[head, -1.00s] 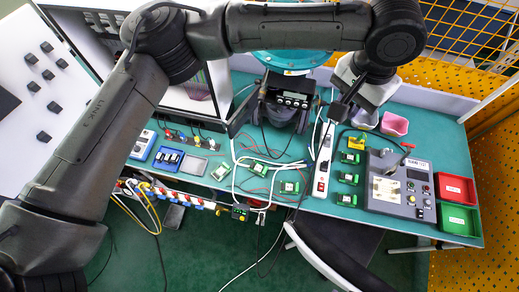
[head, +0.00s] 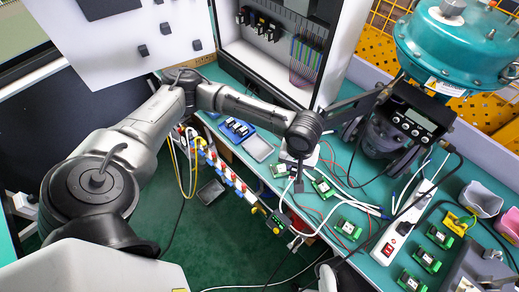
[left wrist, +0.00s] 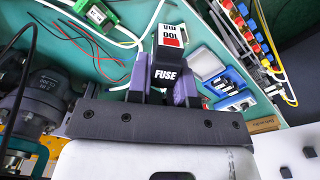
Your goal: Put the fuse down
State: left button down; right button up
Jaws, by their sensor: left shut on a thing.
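My left gripper (head: 297,178) is over the left middle of the teal bench in the head view. In the left wrist view, its purple fingers (left wrist: 158,88) are shut on a black fuse (left wrist: 166,75) with a white and red label reading "FUSE" and "100 mA". In the head view the fuse is small and dark below the gripper, and I cannot tell its height above the bench. A blue tray (left wrist: 247,98) with several fuse-like blocks lies to the right of the held fuse in the wrist view; it also shows in the head view (head: 228,137). My right gripper is out of view.
A grey shallow tray (head: 258,148) lies beside the blue tray. Green terminal modules (head: 349,229), loose wires and a white power strip (head: 402,226) crowd the bench to the right. A row of coloured connectors (head: 232,180) lines the front edge. A white cabinet (head: 345,40) stands behind.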

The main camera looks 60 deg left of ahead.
pick_arm(q)
jog(key=s+a+f+n, duration=0.3)
jog(key=s+a+n, duration=0.3)
jog(key=a, duration=0.3)
jog(key=s+a+f+n, duration=0.4)
jog(key=s+a+n, duration=0.15)
jog(key=a, duration=0.35)
jog(key=b, duration=0.4)
send_over(254, 145)
jog(key=shift+n, duration=0.25)
notch_tip(254, 145, down, 6)
jog(key=shift+f, duration=0.2)
jog(key=shift+f+b, duration=0.75)
jog(key=shift+f, duration=1.3)
jog(key=shift+a, duration=0.1)
jog(key=shift+f, duration=0.15)
jog(key=c, duration=1)
grip_release()
jog(key=shift+f, duration=0.1)
